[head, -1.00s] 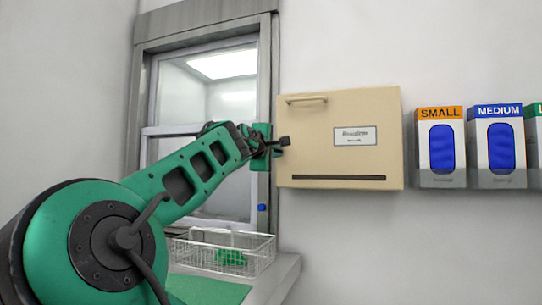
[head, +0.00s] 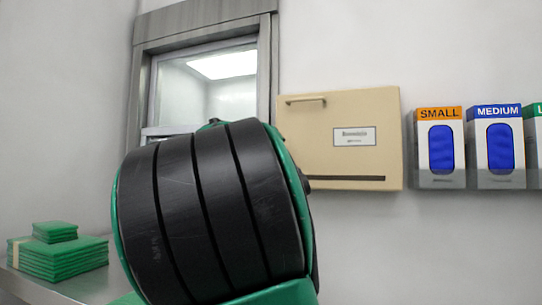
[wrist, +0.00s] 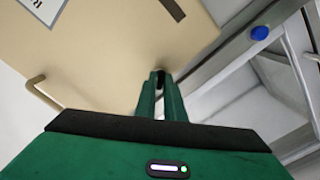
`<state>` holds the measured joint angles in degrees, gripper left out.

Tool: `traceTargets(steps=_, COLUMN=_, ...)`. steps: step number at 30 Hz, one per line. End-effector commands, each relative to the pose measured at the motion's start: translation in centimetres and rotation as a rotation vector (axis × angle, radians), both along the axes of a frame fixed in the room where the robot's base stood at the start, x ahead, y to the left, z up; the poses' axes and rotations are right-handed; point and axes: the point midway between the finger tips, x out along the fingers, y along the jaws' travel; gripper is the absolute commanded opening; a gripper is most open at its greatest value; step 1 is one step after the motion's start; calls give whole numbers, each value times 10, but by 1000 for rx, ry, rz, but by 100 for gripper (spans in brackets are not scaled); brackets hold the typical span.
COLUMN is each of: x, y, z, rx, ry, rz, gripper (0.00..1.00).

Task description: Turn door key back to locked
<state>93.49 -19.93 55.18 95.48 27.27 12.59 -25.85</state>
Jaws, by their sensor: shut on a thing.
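In the wrist view my gripper (wrist: 160,82) is shut, its two green fingers close together at the edge of the beige cabinet door (wrist: 110,50). A small dark piece, which I take to be the door key (wrist: 159,72), is between the fingertips. The fingers hide most of it, so I cannot tell which way it is turned. The beige door looks closed in the head view (head: 310,125). My own arm hides my gripper and the key in the head view.
A framed glass window hatch (head: 232,95) stands left of the cabinet. A blue knob (wrist: 259,33) shows near its frame. Glove boxes (head: 440,150) hang to the right. Folded green cloths (head: 60,255) lie on the counter at lower left. The door's handle (wrist: 42,95) sticks out.

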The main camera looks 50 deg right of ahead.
Motion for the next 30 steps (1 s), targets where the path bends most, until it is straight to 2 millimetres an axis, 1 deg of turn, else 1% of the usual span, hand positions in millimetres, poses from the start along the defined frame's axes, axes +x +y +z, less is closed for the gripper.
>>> traceTargets(steps=1, x=4, y=1, z=-8, rx=32, ry=-31, rz=9, gripper=0)
traceTargets(steps=15, x=5, y=3, z=-7, rx=187, ry=-403, rz=10, gripper=0)
traceTargets(steps=21, x=6, y=4, z=-7, rx=232, ry=-512, rz=10, gripper=0)
traceTargets(steps=30, x=5, y=4, z=-7, rx=267, ry=-600, rz=8, gripper=0)
